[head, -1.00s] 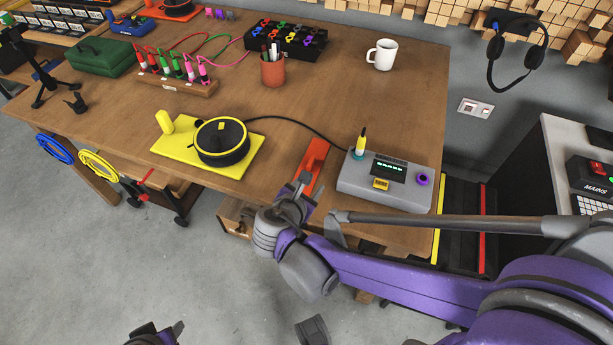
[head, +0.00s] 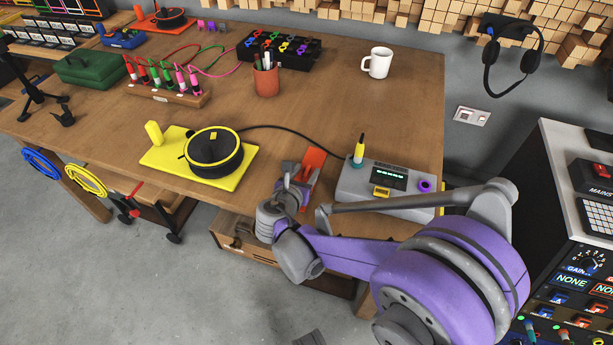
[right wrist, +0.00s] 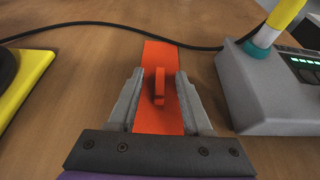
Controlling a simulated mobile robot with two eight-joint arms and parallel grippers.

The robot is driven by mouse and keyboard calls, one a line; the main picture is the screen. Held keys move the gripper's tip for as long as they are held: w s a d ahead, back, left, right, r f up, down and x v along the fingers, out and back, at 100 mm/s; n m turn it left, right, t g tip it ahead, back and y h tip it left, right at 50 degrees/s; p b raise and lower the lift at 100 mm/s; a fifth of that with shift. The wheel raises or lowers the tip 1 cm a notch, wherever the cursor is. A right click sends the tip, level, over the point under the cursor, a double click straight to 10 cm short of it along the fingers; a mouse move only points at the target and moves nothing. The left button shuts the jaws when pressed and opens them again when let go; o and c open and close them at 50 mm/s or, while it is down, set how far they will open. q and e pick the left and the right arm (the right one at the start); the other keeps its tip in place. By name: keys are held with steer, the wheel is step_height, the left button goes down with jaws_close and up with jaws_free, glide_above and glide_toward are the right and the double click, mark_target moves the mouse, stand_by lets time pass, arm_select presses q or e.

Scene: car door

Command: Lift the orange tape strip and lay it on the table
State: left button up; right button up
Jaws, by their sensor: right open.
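The orange tape strip (head: 314,158) lies flat on the wooden table (head: 340,105), between the yellow-based device and the grey box. In the right wrist view the strip (right wrist: 160,55) has a small raised orange tab (right wrist: 158,86) standing up from it. My right gripper (head: 300,178) is over the near part of the strip. In the right wrist view its two fingers (right wrist: 158,98) are apart, one on each side of the tab, with nothing held. My arm and gripper hide the near end of the strip. My left gripper is not in the head view now.
A grey box (head: 355,184) with a display stands close right of the strip. A yellow base (head: 160,158) with a black round part lies to the left. A black cable (head: 290,131) runs behind the strip. The table's middle is clear.

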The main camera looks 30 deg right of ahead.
steer(key=shift+w+d+f, duration=0.2)
steer(key=shift+w+d, duration=0.15)
steer(key=shift+d, duration=0.1)
jaws_close()
